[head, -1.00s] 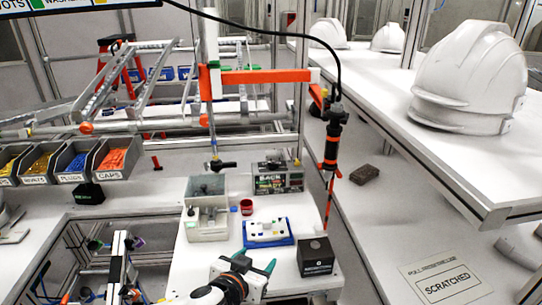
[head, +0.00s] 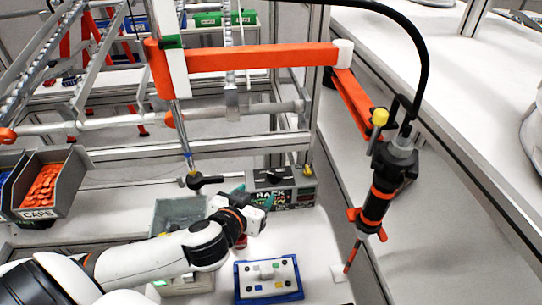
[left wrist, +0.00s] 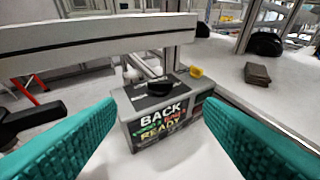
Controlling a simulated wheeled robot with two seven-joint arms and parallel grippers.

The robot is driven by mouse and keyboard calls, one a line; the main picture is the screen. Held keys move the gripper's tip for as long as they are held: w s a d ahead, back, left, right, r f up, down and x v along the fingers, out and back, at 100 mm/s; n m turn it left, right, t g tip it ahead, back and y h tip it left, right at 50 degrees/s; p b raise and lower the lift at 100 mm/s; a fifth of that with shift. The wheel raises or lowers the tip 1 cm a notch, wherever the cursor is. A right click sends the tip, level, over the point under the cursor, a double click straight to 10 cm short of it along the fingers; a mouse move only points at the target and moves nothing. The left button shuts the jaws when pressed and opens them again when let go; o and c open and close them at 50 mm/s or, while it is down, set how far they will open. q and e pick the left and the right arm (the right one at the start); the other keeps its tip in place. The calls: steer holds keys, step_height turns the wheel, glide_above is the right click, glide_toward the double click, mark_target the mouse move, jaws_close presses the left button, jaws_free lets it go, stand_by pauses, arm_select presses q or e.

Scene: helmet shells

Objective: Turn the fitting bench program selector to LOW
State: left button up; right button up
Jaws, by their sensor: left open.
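The fitting bench box (head: 301,189), grey with a dark front, stands at the back of the white bench in the head view. In the left wrist view the box (left wrist: 124,118) is straight ahead and shows "BACK" and "READY" lettering. A black knob (left wrist: 160,88), apparently the selector, sits on its top; its setting cannot be read. My left gripper (left wrist: 160,108) is open and empty, its teal fingers spread with the box beyond and between them. In the head view the left gripper (head: 240,192) is just left of the box, partly hidden by its own wrist. My right gripper is not in view.
A blue-edged panel (head: 238,283) with small buttons lies nearer on the bench. A grey bin (head: 172,212) stands behind my left arm. A black-and-orange tool (head: 380,195) hangs at the right. A grey rail (left wrist: 90,42) crosses the left wrist view above the box.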

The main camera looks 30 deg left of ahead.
mark_target(274, 175)
arm_select(q)
steer(key=p+x, duration=0.3)
steer(key=x, duration=0.8)
steer(key=shift+w+r, duration=0.1)
steer(key=shift+w, duration=0.25)
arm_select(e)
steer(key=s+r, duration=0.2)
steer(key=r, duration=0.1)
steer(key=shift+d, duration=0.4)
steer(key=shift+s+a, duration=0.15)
arm_select(q)
steer(key=c, duration=1)
